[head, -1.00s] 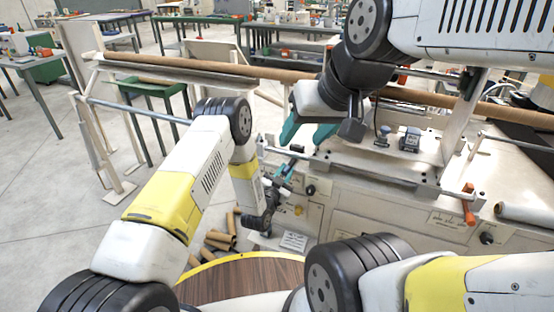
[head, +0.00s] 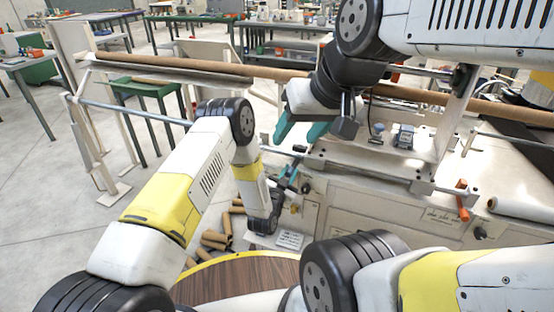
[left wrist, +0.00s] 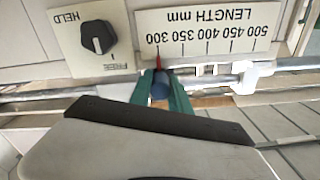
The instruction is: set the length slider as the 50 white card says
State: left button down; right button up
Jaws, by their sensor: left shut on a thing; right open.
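In the left wrist view the length scale (left wrist: 215,35) appears upside down, marked 300 to 500 mm. The slider's red pointer (left wrist: 158,62) stands at about the 300 mark. In the head view my left gripper (head: 288,180) is low at the machine's front, with the slider largely hidden. My right gripper (head: 300,131) is open and empty above the machine. A white card (head: 290,239) shows below, its print too small to read.
A dark HELD/FREE knob (left wrist: 97,37) sits beside the scale; its setting is unclear. The slider's rail (left wrist: 210,82) runs across under the scale. Brown tubes (head: 215,240) lie by the machine's foot. A long brown tube (head: 180,67) crosses behind. An orange handle (head: 461,200) is at right.

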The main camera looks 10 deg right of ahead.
pick_arm(q)
jog(key=c, duration=1.2)
grip_release()
jog(key=shift+s+d, duration=0.2)
jog(key=shift+d, duration=0.1)
jog(key=shift+c, duration=0.2)
jog(key=shift+a, duration=0.1)
jog(key=shift+s+a, duration=0.1)
jog(key=v, duration=0.7)
jog(key=shift+s, duration=0.2)
jog(key=shift+a, duration=0.1)
